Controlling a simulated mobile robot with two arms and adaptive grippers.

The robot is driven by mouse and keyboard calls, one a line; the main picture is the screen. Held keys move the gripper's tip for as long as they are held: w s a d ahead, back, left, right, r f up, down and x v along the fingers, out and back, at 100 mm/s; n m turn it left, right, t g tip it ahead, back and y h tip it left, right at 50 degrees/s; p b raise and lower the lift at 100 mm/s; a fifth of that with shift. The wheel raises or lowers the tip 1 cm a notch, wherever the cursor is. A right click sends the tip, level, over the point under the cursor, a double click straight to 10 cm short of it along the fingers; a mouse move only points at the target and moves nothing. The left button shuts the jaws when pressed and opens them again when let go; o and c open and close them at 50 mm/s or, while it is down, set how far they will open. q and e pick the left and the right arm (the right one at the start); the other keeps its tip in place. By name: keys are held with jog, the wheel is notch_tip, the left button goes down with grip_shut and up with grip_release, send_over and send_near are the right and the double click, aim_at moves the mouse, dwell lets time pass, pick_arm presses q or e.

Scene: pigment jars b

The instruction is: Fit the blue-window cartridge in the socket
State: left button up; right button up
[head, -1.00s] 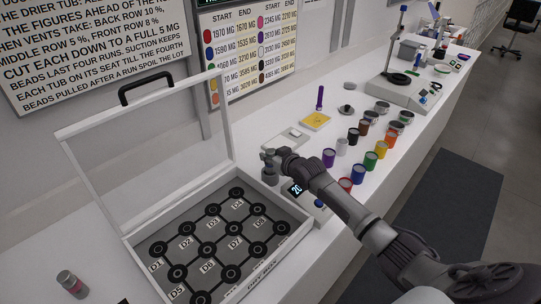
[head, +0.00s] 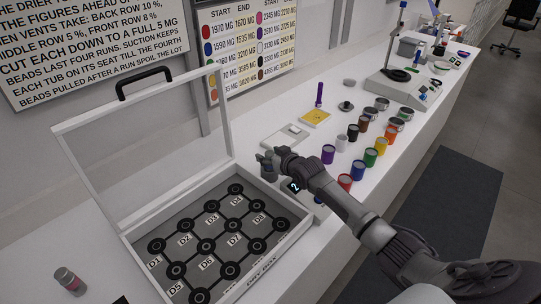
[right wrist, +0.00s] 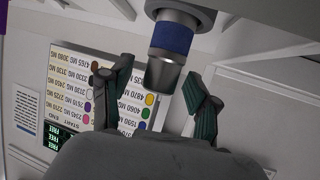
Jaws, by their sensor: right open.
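The blue-window cartridge (right wrist: 171,38) is a grey cylinder with a blue band, in the right wrist view, which is upside down. Its far end meets a wider grey collar (right wrist: 184,11), which looks like the socket. Whether it is fully seated I cannot tell. My right gripper (right wrist: 158,98) is open, its fingers on either side of the cartridge's near end and apart from it. In the head view my right gripper (head: 265,161) is at the dry box's back right corner and largely hides the cartridge. My left gripper is not in view.
The dry box (head: 130,242) has its clear lid raised and holds round seats. Several colored jars, such as the purple one (head: 327,154), stand right of my arm. A scale (head: 287,135) sits behind.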

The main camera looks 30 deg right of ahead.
jog(key=shift+s, duration=0.1)
jog(key=v, duration=1.2)
jog(key=shift+f, duration=0.15)
